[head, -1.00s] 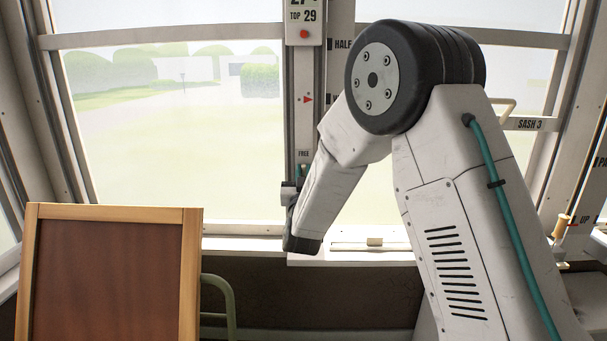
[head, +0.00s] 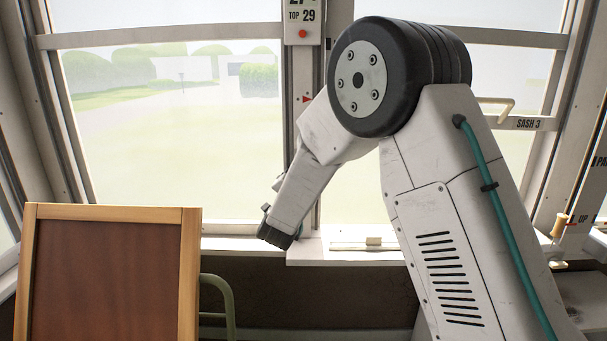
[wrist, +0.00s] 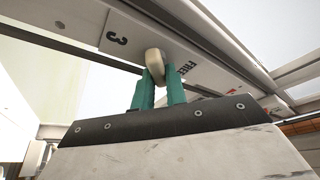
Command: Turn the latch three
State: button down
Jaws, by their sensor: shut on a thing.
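A wood-framed brown panel (head: 190,255) stands at lower left. A sill (head: 330,258) with a small cream block (head: 373,241) runs below the windows. A rail marked "SASH 3" (head: 540,124) is at right.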

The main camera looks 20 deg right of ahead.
jog(key=shift+d+f+m+g, duration=0.1)
jog(key=shift+m+g, duration=0.55)
jog(key=shift+m, duration=1)
jog(key=shift+a+f+m+g, duration=0.1)
jog(key=shift+m+g, duration=0.6)
jog(key=shift+m, duration=1)
jog(key=shift+d+f+m+g, duration=0.1)
jog(key=shift+m+g, duration=0.55)
jog(key=shift+m, duration=1)
jog(key=shift+s, duration=0.1)
jog(key=c, duration=1.4)
grip_release()
jog(key=shift+c, duration=0.2)
jog(key=v, duration=0.7)
jog(key=shift+s+a, duration=0.25)
